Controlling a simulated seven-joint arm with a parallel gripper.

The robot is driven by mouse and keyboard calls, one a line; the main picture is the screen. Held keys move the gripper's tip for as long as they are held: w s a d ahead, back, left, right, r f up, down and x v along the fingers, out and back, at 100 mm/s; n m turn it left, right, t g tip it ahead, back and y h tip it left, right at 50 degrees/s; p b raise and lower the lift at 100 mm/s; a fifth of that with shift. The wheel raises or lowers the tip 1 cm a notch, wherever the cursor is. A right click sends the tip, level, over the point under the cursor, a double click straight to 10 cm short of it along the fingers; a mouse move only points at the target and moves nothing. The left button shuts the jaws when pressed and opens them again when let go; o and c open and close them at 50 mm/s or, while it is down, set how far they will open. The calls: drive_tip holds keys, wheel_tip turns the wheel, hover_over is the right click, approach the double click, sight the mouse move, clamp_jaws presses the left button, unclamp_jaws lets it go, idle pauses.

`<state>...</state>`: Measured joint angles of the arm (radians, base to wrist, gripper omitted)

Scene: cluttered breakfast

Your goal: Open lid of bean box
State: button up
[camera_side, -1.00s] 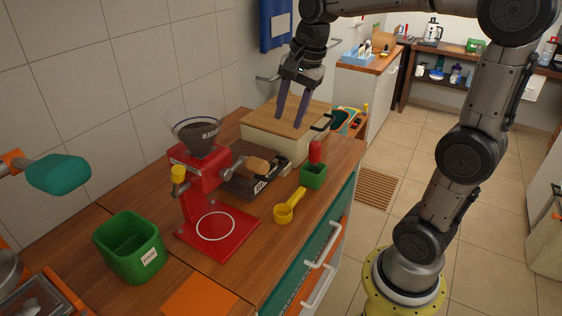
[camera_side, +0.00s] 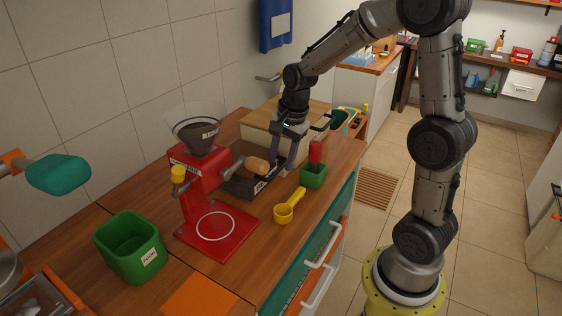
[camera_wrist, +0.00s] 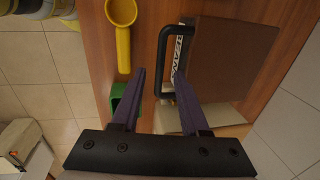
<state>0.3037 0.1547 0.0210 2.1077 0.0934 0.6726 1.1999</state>
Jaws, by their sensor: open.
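The bean box is a low dark brown box (camera_side: 240,186) with a white label, on the counter behind the red grinder. In the wrist view, its flat brown lid (camera_wrist: 230,60) and a black bar handle (camera_wrist: 162,62) on the labelled side show, with "BEANS" partly readable. My gripper (camera_side: 285,168) is lowered at the box's right end; it also shows in the wrist view (camera_wrist: 160,75). It is open, with the handle between its purple fingertips in the picture. I cannot tell whether the fingers touch it.
The red grinder (camera_side: 200,185) stands close on the left. A green cup (camera_side: 313,178) with a red-topped item and a yellow scoop (camera_side: 287,207) lie on the right. A cream box with wooden lid (camera_side: 258,117) stands behind. A green bin (camera_side: 130,250) is at front left.

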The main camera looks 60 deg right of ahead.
drive_tip(key=shift+w+f, duration=0.1)
drive_tip(key=shift+f, duration=0.7)
drive_tip(key=shift+c, duration=0.3)
clamp_jaws()
idle(0.7)
